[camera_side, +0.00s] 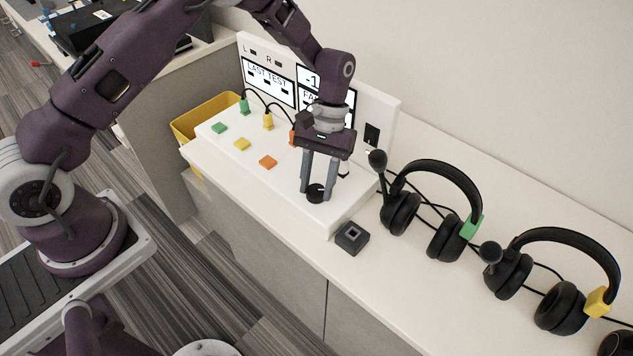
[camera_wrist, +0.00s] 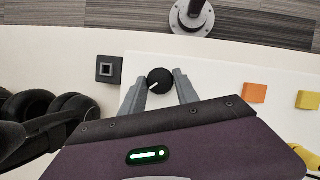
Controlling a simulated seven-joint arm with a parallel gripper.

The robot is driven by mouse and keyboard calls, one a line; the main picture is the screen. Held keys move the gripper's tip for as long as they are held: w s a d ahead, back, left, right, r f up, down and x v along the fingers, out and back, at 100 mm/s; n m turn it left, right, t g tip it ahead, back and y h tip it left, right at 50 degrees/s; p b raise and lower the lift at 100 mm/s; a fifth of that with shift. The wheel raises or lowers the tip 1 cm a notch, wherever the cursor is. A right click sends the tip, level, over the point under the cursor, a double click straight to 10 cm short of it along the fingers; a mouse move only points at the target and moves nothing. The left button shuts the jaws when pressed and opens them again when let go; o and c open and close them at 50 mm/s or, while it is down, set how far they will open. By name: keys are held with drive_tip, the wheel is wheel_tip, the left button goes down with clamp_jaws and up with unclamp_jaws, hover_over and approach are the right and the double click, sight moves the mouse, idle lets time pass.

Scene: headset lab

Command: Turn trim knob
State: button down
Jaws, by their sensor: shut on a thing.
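The trim knob (camera_side: 316,193) is a round black knob on the right end of the white test panel (camera_side: 335,211). In the wrist view the knob (camera_wrist: 160,81) shows a white pointer line on its top, slanting toward the lower left of the picture. My gripper (camera_side: 319,190) points down over the panel, with a grey finger on each side of the knob. In the wrist view my gripper (camera_wrist: 160,88) is shut on the knob, which sits between the fingertips. The far sides of the knob are partly hidden by the fingers.
Green, yellow and orange buttons (camera_side: 268,162) lie left of the knob. Cables plug in behind them, before an upright display board (camera_side: 265,80). A small black square block (camera_side: 352,237) sits just right of the panel. Headsets (camera_side: 440,205) fill the counter at right. A yellow bin (camera_side: 190,120) stands at the left end.

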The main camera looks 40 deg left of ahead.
drive_tip(key=shift+m+y, duration=0.3)
drive_tip(key=shift+m, duration=0.6)
drive_tip(key=c, duration=0.9)
unclamp_jaws()
drive_tip(key=v, duration=0.7)
drive_tip(key=shift+w+d, duration=0.1)
